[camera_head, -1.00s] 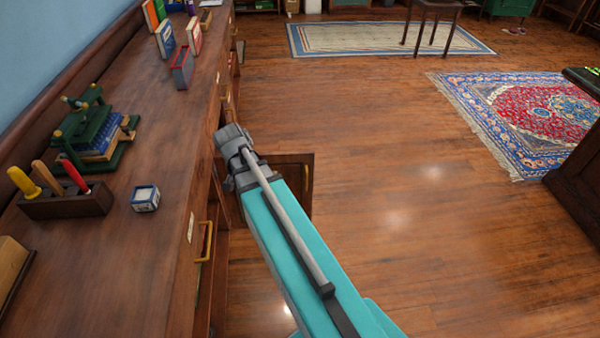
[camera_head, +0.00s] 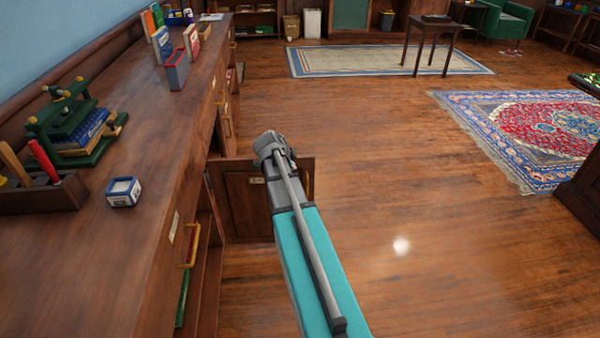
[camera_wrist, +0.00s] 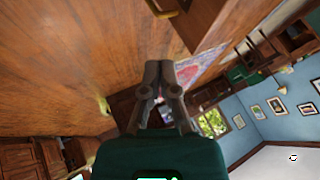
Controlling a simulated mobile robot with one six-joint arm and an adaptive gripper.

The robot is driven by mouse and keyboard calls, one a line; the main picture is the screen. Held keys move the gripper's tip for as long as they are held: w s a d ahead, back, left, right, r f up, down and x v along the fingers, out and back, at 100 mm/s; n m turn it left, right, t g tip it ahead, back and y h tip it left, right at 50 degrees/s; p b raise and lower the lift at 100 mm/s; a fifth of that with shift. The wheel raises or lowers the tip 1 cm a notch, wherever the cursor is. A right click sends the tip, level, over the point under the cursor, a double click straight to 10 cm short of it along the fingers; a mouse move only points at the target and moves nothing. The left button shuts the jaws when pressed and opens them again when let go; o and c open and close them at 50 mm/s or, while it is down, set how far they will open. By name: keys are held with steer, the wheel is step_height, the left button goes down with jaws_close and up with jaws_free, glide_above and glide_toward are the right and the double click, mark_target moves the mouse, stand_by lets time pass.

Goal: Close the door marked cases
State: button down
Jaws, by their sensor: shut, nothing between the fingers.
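A wooden cabinet door (camera_head: 240,215) stands open in the head view, swung out from the front of the long counter over the floor. It has a small pale label (camera_head: 257,180), too small to read, and a brass handle (camera_head: 308,182) near its outer edge. My arm's end is in front of the door and covers part of it; the fingers are hidden there. In the wrist view my gripper (camera_wrist: 160,68) is shut and empty. A wooden panel with a brass handle (camera_wrist: 165,8) shows above it; I cannot tell if it is the same door.
The long counter (camera_head: 130,230) runs along the left, carrying books, a tool block and a small box (camera_head: 123,191). A drawer handle (camera_head: 190,245) juts from its front. Wood floor is clear right of the door, up to a red and blue rug (camera_head: 530,130).

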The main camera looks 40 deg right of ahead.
stand_by(0.4)
steer(key=b, duration=0.8)
glide_toward(305, 170)
steer(key=shift+x, duration=2.85)
